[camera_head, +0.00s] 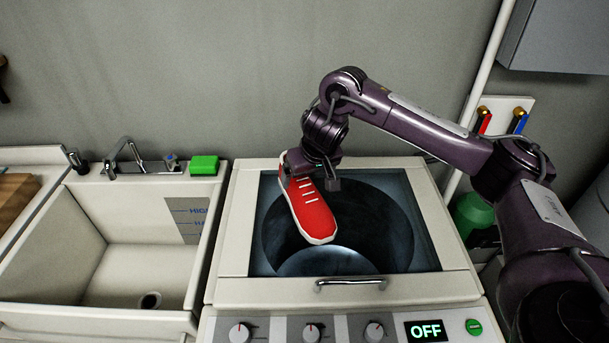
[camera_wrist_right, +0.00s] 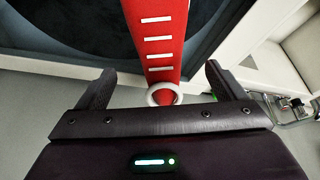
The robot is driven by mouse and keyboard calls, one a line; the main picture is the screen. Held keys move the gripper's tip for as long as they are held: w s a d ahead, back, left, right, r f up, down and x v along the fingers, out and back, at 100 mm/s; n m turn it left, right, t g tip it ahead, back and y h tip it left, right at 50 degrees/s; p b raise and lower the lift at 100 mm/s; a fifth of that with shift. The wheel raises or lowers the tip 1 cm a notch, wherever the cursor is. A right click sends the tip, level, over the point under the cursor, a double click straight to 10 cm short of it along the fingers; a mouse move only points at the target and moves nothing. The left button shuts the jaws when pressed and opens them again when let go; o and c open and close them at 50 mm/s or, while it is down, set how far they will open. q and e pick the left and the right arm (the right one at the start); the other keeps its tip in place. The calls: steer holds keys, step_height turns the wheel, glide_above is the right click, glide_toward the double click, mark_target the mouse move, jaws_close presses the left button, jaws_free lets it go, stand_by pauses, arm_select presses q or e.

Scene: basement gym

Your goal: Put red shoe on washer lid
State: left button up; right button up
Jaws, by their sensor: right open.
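The red shoe (camera_head: 308,212) with white laces and a white sole appears to lie on the glass of the washer lid (camera_head: 238,225), on its left half, toe toward the front. I cannot tell for sure whether its whole sole touches the glass. My right gripper (camera_head: 318,178) is at the heel end of the shoe with its jaws apart. In the right wrist view the shoe (camera_wrist_right: 158,45) lies between the two spread fingers, with a visible gap on each side. My left gripper is not in view.
The lid has a metal handle (camera_head: 351,284) at its front, above a control panel with knobs and an "OFF" display (camera_head: 426,331). A sink (camera_head: 125,262) with a faucet (camera_head: 125,155) and a green sponge (camera_head: 204,165) stands at left. A pipe (camera_head: 487,70) and valves are at right.

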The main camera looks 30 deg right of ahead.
steer(key=p+v, duration=0.1)
steer(key=v, duration=0.3)
steer(key=shift+r, duration=0.15)
stand_by(0.4)
